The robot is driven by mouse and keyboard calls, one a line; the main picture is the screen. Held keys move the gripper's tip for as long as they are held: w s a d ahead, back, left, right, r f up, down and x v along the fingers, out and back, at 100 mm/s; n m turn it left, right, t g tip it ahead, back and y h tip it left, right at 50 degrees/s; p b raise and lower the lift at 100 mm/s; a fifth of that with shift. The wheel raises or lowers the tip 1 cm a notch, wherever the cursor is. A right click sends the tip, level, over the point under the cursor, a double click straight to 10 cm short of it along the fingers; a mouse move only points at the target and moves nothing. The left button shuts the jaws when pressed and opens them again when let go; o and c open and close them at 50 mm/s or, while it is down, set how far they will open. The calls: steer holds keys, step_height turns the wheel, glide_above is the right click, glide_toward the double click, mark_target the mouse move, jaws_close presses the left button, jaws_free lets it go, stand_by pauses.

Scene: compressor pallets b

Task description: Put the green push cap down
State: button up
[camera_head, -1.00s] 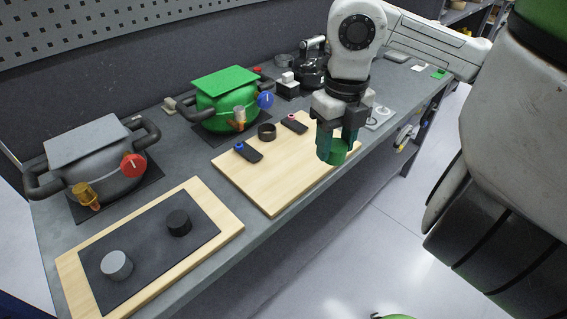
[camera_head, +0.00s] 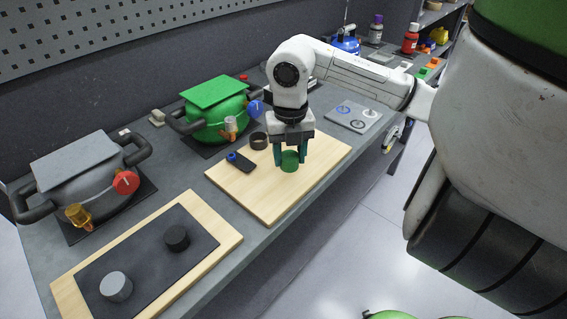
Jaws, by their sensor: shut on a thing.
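The green push cap (camera_head: 290,163) is a short green cylinder between the fingers of my gripper (camera_head: 291,156). My gripper points down and is shut on the cap, with one teal finger on each side. The cap is over the light wooden board (camera_head: 268,205), toward its right part. I cannot tell whether the cap's underside touches the board.
A black ring (camera_head: 258,140) and a black piece with a blue knob (camera_head: 241,162) are left of my gripper. A green compressor (camera_head: 213,112) stands behind. A grey compressor (camera_head: 82,180) and a dark mat (camera_head: 145,262) with two caps are at left. The board's front is clear.

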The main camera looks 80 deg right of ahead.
mark_target(283, 178)
steer(key=shift+w+d+f, duration=0.2)
steer(key=shift+w+f, duration=0.2)
steer(key=shift+f, duration=0.2)
steer(key=shift+w+d+f+p, duration=0.1)
steer(key=shift+w+f+p, duration=0.15)
steer(key=shift+f, duration=0.75)
steer(key=shift+w+d+f+p, duration=0.1)
steer(key=shift+f+p, duration=0.1)
steer(key=shift+f, duration=0.8)
steer(key=shift+f, duration=0.2)
steer(key=o, duration=1.2)
steer(key=shift+r, duration=0.1)
step_height(283, 178, up, 12)
steer(key=shift+r+b, duration=0.15)
steer(key=shift+b, duration=0.4)
